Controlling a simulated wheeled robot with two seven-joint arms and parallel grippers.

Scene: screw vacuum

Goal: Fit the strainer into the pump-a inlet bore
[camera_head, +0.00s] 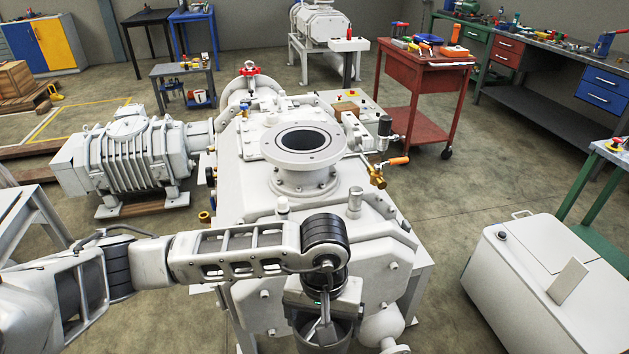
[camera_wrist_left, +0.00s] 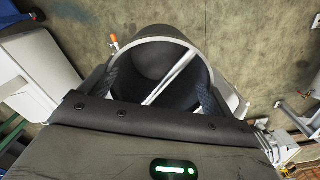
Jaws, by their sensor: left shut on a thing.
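The strainer is a dark round basket with a pale rim and a thin bar across its mouth. It hangs under my left gripper (camera_head: 323,325) at the bottom of the head view, in front of the pump body. In the left wrist view the strainer (camera_wrist_left: 150,62) fills the space ahead of my left gripper (camera_wrist_left: 160,92), which is shut on it. The exact contact of the fingers is hard to tell. The pump-a inlet bore (camera_head: 307,141) is a dark round opening in a white upright flange, behind and above the strainer and apart from it. My right gripper is not in view.
White pump body (camera_head: 250,195) lies beneath the flange. A brass valve with an orange handle (camera_head: 397,161) and a black-topped fitting (camera_head: 384,128) stand right of the flange. A red cart (camera_head: 424,82) stands behind. The space above the bore is clear.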

